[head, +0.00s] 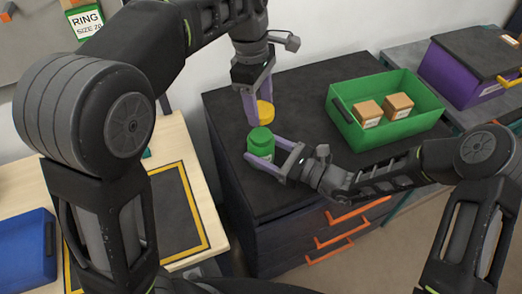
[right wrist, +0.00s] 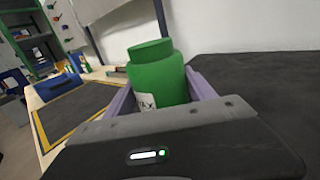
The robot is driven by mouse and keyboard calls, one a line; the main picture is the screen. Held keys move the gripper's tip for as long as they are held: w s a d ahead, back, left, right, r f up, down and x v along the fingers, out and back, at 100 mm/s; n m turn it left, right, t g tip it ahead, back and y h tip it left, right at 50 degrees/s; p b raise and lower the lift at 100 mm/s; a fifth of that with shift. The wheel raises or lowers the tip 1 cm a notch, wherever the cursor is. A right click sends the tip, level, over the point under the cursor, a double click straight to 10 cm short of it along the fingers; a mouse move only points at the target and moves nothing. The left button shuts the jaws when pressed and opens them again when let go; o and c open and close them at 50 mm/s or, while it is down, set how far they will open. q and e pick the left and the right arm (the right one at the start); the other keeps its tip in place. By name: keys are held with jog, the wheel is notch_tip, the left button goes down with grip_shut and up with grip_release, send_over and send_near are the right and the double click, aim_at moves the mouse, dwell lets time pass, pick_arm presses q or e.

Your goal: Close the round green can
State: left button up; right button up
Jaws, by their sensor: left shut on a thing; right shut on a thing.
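The round green can (head: 260,138) is near the left edge of the dark cabinet top in the head view. Its rounded shoulder, narrower green top and a white label show in the right wrist view (right wrist: 158,77). My right gripper (head: 264,149) is shut around its lower body, a purple finger on each side. The can's base is hidden, so I cannot tell whether it touches the cabinet. My left gripper (head: 259,113) points down and is shut on a round yellow piece, like a lid (head: 265,112). This piece is behind and slightly right of the can, apart from it.
The dark cabinet (head: 310,93) has orange-handled drawers. A green bin (head: 412,122) with two brown boxes (head: 368,113) stands on it to the right. A purple bin (head: 470,65) is further right. A wooden table with a blue bin (head: 22,247) is left.

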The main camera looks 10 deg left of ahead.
grip_shut()
pick_arm(q)
send_over(261, 134)
jog(key=shift+f, duration=2.45)
jog(key=shift+f, duration=0.1)
jog(key=shift+f, duration=0.8)
jog(key=shift+f, duration=0.55)
